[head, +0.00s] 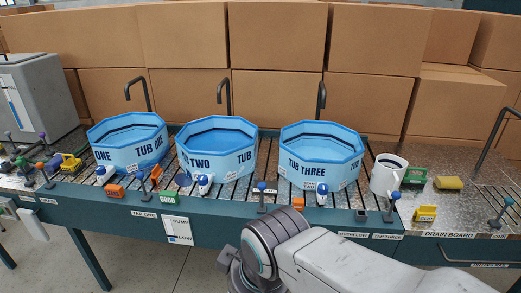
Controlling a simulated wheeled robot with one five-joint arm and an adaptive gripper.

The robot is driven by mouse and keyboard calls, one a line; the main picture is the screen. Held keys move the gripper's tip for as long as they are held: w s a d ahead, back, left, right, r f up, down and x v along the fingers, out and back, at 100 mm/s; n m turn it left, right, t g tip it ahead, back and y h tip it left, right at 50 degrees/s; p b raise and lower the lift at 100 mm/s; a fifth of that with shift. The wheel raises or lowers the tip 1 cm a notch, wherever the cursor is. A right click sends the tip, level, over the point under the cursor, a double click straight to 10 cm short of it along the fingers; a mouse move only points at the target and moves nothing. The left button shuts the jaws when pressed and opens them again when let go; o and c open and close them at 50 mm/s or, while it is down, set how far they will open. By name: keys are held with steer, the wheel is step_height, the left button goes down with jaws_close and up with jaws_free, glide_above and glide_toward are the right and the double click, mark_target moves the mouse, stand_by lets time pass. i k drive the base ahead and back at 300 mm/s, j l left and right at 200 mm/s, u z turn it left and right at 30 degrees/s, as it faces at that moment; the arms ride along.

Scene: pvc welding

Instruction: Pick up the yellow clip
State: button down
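A small yellow block-like piece with a label (425,213) sits at the front right of the bench, below the white mug. It looks like the yellow clip, but its label is too small to read surely. Another yellow piece (71,162) lies at the left, beside tub one. It has an opening in it and could also be a clip. My arm crosses the bottom of the view, below the bench front and apart from both pieces. My gripper's fingers do not show.
Blue tubs one (128,155), two (216,163) and three (321,173) stand on the slatted bench. Taps line its front. A white mug (386,177), green block (415,176) and yellow sponge-like block (448,183) are at right. Orange pieces lie along the front. Cardboard boxes fill the back.

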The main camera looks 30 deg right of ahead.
mark_target(425, 213)
steer(key=k+z, duration=0.1)
steer(key=z, duration=2.25)
